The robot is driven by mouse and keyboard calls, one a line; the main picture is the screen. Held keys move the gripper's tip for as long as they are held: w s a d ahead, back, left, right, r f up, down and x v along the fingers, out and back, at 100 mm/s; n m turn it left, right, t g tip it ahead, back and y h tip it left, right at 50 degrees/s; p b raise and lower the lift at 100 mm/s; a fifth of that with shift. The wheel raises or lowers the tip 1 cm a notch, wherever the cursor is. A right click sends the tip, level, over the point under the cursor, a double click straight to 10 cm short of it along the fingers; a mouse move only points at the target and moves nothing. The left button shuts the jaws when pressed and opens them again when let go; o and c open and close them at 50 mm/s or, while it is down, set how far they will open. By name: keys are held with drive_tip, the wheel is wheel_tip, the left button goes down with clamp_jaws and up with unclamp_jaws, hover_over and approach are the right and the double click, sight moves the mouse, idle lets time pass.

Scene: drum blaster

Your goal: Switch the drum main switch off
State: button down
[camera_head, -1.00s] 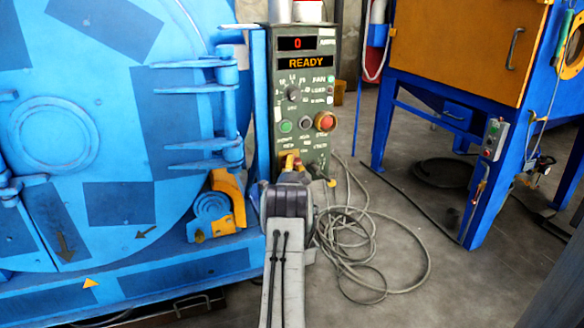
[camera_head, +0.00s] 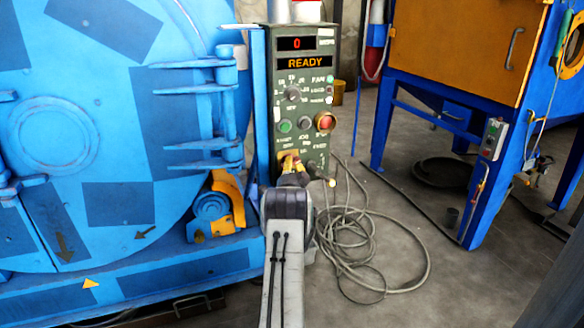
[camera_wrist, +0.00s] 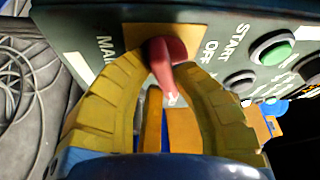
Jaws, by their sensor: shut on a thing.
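The drum's main switch is a red handle (camera_wrist: 163,60) on a yellow plate (camera_wrist: 188,38), low on the dark green control panel (camera_head: 316,100). In the wrist view, the yellow fingers of my gripper (camera_wrist: 160,72) sit on both sides of the red handle and are shut on it. The handle's pointed end, with a white mark, hangs down between the fingers. In the head view, my gripper (camera_head: 291,163) is at the yellow plate, and the switch itself is mostly hidden.
A green button (camera_head: 285,126), a red emergency stop (camera_head: 325,121) and a rotary knob (camera_head: 292,94) are above the switch. The blue drum machine (camera_head: 110,230) stands close on the left. A coiled cable (camera_head: 385,290) lies on the floor at right.

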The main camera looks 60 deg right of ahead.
drive_tip(key=c, duration=1)
unclamp_jaws()
drive_tip(key=shift+w, duration=0.1)
drive_tip(key=shift+a, duration=0.1)
drive_tip(key=shift+v, duration=5.95)
drive_tip(key=shift+c, duration=0.3)
